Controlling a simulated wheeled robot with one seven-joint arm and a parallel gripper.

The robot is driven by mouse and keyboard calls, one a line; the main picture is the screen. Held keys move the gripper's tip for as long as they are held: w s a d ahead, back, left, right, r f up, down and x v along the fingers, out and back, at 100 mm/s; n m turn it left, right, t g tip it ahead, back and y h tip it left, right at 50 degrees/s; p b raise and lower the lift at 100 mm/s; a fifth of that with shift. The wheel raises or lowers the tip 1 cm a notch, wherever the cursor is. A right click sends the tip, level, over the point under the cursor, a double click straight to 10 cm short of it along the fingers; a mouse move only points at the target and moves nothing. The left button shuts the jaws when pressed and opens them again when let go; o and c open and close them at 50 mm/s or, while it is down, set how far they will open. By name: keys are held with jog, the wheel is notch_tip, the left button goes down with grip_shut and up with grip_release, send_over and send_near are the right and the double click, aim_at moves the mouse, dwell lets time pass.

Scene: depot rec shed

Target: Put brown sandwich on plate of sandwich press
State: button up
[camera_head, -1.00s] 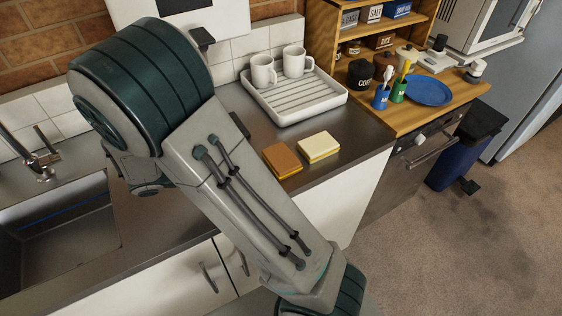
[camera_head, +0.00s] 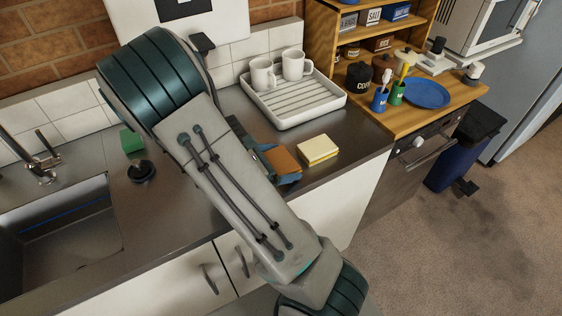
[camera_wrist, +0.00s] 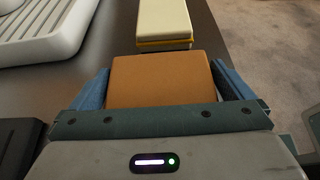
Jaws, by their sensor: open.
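The brown sandwich (camera_head: 281,160) lies on the steel counter, partly hidden by my gripper. In the wrist view the brown sandwich (camera_wrist: 162,78) sits between the two blue fingers of my gripper (camera_wrist: 165,85). The fingers are open, one on each side, with a narrow gap visible at least on the right. In the head view my gripper (camera_head: 277,164) is low at the counter, mostly behind my arm. A pale yellow sandwich (camera_head: 318,149) lies just right of the brown one, and beyond it in the wrist view (camera_wrist: 163,20). I cannot make out the sandwich press; my arm covers part of the counter.
A white drying rack (camera_head: 296,100) with two white mugs stands behind the sandwiches. A sink (camera_head: 62,235) is at left, with a green block (camera_head: 131,141) and a black round item (camera_head: 141,171) near it. A blue plate (camera_head: 427,93) is on the wooden counter at right.

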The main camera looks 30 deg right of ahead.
jog(key=shift+d, duration=0.1)
jog(key=shift+c, duration=0.3)
jog(key=c, duration=0.4)
